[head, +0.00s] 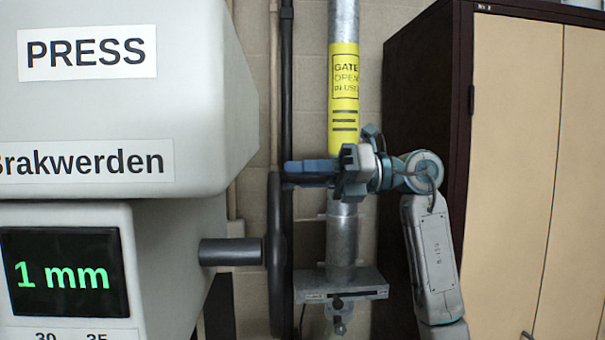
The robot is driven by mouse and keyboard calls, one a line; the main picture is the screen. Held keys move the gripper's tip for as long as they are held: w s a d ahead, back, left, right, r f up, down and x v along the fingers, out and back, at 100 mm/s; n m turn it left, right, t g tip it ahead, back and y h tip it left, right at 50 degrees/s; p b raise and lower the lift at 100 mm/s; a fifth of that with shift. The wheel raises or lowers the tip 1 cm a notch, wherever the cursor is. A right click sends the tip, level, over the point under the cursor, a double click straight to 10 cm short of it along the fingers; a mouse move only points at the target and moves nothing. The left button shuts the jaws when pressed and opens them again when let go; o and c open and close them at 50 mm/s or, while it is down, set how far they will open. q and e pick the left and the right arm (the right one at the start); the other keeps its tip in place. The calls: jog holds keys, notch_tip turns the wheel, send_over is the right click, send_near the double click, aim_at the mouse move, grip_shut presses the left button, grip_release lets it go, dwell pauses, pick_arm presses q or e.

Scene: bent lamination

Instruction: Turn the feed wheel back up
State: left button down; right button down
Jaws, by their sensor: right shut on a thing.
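The feed wheel (277,270) is dark and seen nearly edge-on, on a short grey shaft (230,252) from the right side of the white press (170,265). My right gripper (290,171) reaches in from the right, its blue fingers level with the top of the wheel. It is shut on the wheel's upper rim; the exact contact is hard to make out. The press display (65,275) reads "1 mm" in green. My left gripper is not in view.
A grey vertical pipe (343,235) with a yellow "GATE OPEN IN USE" label (345,95) stands behind my right gripper. A grey bracket (340,285) sits low on it. A dark-framed cabinet (510,150) with tan doors stands at the right. A pale block wall (305,90) is behind.

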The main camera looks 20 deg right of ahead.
jog(key=c, duration=1.3)
grip_release()
jog(key=shift+w+f, duration=0.15)
jog(key=shift+f, duration=0.1)
jog(key=shift+o, duration=0.7)
jog(key=shift+w+d, duration=0.1)
jog(key=shift+w, duration=0.15)
jog(key=shift+s, duration=0.1)
jog(key=shift+s+d, duration=0.15)
jog(key=shift+d, duration=0.15)
jog(key=b+v, duration=0.5)
jog(key=v, duration=0.5)
jog(key=shift+d, duration=0.15)
